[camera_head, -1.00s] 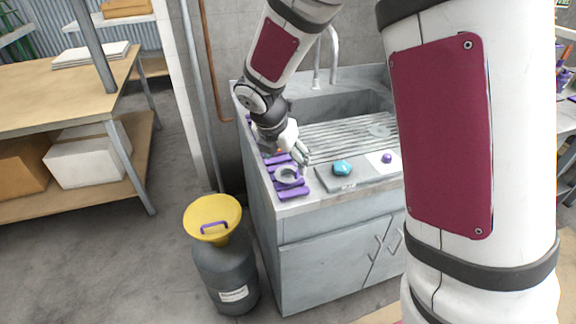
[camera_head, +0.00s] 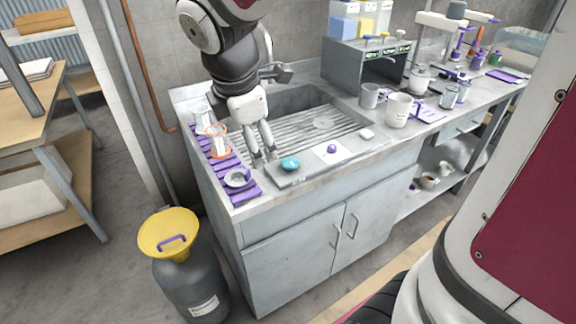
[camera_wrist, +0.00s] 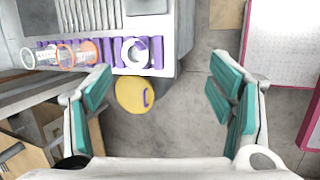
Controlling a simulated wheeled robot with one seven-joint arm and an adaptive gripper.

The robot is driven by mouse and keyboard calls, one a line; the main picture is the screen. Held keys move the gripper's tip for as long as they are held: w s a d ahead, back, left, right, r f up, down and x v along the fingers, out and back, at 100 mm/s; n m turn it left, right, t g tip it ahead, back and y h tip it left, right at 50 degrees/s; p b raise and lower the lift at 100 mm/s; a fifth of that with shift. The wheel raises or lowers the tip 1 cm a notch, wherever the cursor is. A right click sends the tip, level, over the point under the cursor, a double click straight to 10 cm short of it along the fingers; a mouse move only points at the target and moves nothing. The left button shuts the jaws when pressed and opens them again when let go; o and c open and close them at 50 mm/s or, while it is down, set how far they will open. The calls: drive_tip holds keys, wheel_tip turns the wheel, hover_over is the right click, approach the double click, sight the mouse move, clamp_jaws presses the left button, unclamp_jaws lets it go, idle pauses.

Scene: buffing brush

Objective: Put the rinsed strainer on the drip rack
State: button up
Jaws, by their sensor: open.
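My gripper (camera_head: 262,155) is open and empty, its fingers pointing down near the counter's front left; its teal-padded fingers also show wide apart in the wrist view (camera_wrist: 167,98). A purple slatted rack (camera_head: 243,197) runs along the counter's left edge, left of the gripper. A round grey-white ring-shaped piece (camera_head: 238,179), possibly the strainer, rests at its front end and shows as a white ring in the wrist view (camera_wrist: 127,53). An orange-rimmed clear vessel (camera_head: 217,142) stands farther back on the rack. I cannot tell for certain which piece is the strainer.
A teal round object (camera_head: 290,164) and a purple knob (camera_head: 332,149) lie on the sink's front ledge. A ribbed drainboard (camera_head: 290,135) has a pale disc (camera_head: 321,123). A yellow funnel (camera_head: 169,233) tops a grey drum on the floor. Mugs (camera_head: 398,109) stand right.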

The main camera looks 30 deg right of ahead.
drive_tip(key=s+r+m+t+y, duration=0.1)
drive_tip(key=s+r+m+y, duration=0.1)
drive_tip(key=s+m, duration=1.5)
drive_tip(key=shift+s+r+y, duration=0.3)
drive_tip(key=shift+s+r, duration=0.15)
drive_tip(key=shift+s, duration=0.1)
